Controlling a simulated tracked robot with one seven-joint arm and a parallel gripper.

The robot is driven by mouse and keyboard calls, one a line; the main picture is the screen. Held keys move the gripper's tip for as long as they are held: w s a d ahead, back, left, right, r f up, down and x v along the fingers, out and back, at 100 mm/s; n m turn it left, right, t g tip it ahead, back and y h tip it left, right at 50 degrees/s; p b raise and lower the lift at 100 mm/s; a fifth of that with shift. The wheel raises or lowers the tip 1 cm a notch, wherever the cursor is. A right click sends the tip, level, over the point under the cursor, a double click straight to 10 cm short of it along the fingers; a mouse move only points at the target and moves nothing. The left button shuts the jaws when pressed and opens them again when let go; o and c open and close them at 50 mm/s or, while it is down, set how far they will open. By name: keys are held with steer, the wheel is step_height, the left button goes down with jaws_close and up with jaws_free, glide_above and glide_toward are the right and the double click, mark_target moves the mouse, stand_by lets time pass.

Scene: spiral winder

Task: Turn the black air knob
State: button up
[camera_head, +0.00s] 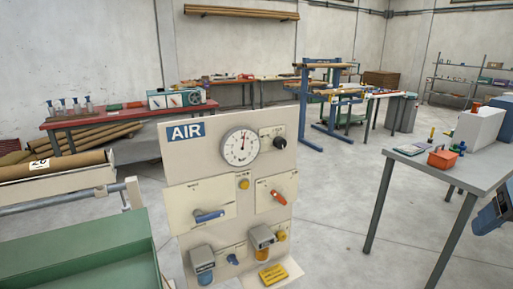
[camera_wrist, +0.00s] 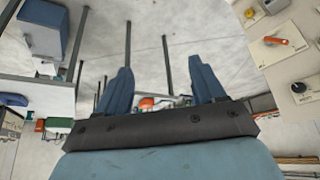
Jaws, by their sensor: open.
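The black air knob (camera_head: 281,143) sits at the upper right of the beige AIR panel (camera_head: 232,180), right of the round gauge (camera_head: 240,147). In the wrist view the knob (camera_wrist: 298,87) shows near the right edge, with the panel seen upside down. My gripper (camera_wrist: 161,64) has its two blue fingers spread wide, with nothing between them. It is apart from the panel and off to the side of the knob. In the head view only a blue part of my arm shows at the right edge.
A grey table (camera_head: 455,168) with a red box (camera_head: 442,159) stands to the right. A green tray (camera_head: 90,255) stands at the lower left. Open floor lies between panel and table.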

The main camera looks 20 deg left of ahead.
steer(key=shift+w, duration=0.1)
steer(key=w+a+n+t, duration=0.2)
steer(key=w+a+t, duration=0.15)
steer(key=w, duration=0.85)
steer(key=n+t+y, duration=0.3)
steer(key=n+y, duration=0.5)
steer(key=y, duration=0.6)
glide_toward(282, 144)
steer(key=shift+g, duration=0.25)
steer(key=x, duration=0.9)
steer(key=shift+w+a+r, duration=0.1)
steer(key=shift+w+r, duration=0.05)
steer(key=shift+w, duration=0.15)
steer(key=c, duration=1.1)
